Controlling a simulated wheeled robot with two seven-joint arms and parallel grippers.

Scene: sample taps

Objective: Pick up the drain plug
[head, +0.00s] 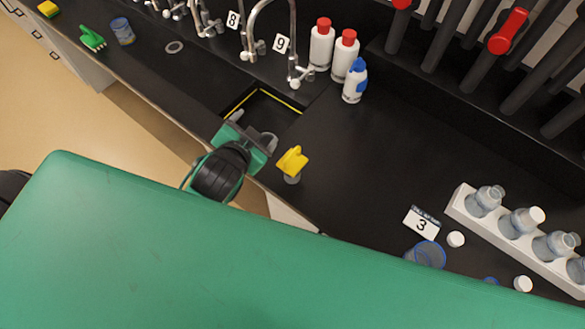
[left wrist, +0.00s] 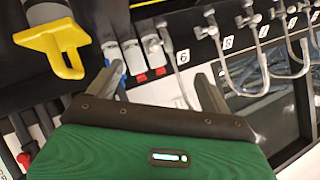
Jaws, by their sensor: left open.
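A yellow-handled piece with a round grey base (head: 292,160), which looks like the drain plug, stands on the black counter just right of the sink. It shows large at the upper left in the left wrist view (left wrist: 58,45). My left gripper (head: 253,128) is over the near edge of the sink, left of the yellow piece and apart from it. Its two fingers are spread with nothing between them, as the left wrist view also shows (left wrist: 158,88). My right gripper is not in view.
The black sink (head: 275,115) lies beyond my left gripper, with a tap (head: 293,50) behind it. Red-capped bottles (head: 321,45) and a blue-topped bottle (head: 355,82) stand behind the yellow piece. A white rack of bottles (head: 463,207) is at right. The counter between is clear.

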